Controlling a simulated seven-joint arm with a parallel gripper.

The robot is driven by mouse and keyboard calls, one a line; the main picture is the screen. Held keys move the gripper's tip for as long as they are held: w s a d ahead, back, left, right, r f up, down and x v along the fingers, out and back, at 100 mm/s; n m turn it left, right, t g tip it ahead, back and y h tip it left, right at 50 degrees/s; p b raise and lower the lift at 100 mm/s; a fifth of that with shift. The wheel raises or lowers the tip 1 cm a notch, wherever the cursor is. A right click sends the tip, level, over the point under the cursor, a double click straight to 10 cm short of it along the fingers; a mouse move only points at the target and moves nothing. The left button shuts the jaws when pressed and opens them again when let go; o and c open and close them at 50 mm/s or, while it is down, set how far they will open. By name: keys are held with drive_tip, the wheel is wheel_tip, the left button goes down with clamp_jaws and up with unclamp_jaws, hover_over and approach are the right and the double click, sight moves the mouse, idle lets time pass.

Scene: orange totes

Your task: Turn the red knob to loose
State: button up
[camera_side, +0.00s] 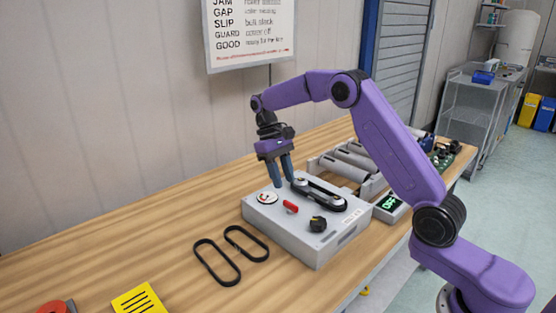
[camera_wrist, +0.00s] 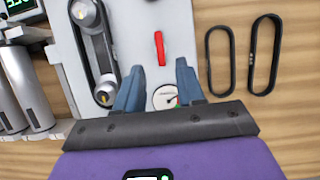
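The red knob (camera_side: 290,207) is a small elongated handle on the top face of the light grey box (camera_side: 281,236). In the wrist view the red knob (camera_wrist: 159,48) lies just beyond the fingertips, nearly in line with the gap between them. My gripper (camera_side: 281,182) points down above the box with its fingers apart and nothing between the tips. In the wrist view the gripper (camera_wrist: 160,68) shows two separate blue fingers. A white round gauge (camera_side: 267,198) sits beside the knob and shows partly between the fingers (camera_wrist: 164,97). I cannot read any label at the knob.
A black belt on two pulleys (camera_side: 320,194) and a black knob (camera_side: 318,224) are on the same box. Two loose black belts (camera_side: 217,262) lie on the wooden table. Grey rollers (camera_side: 350,162) and a display reading OFF (camera_side: 390,202) stand behind. The table at left is mostly clear.

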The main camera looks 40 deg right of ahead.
drive_tip(key=shift+v, duration=2.6)
drive_tip(key=s+a+r+n+t+h, duration=0.1)
drive_tip(key=s+a+n, duration=0.2)
drive_tip(key=s+a, duration=0.45)
drive_tip(key=s+a+r+n+t, duration=0.1)
drive_tip(key=s+a+n+t, duration=0.2)
drive_tip(key=s, duration=0.7)
drive_tip(key=s+d+f+n, duration=0.2)
drive_tip(key=s+n, duration=0.1)
drive_tip(key=s, duration=0.7)
drive_tip(key=s+d+f+n+y, duration=0.1)
drive_tip(key=s+d+f+n, duration=0.1)
drive_tip(key=s, duration=0.9)
drive_tip(key=shift+s+d+n+t, duration=0.2)
drive_tip(key=shift+n+t, duration=0.1)
drive_tip(key=shift+n, duration=0.4)
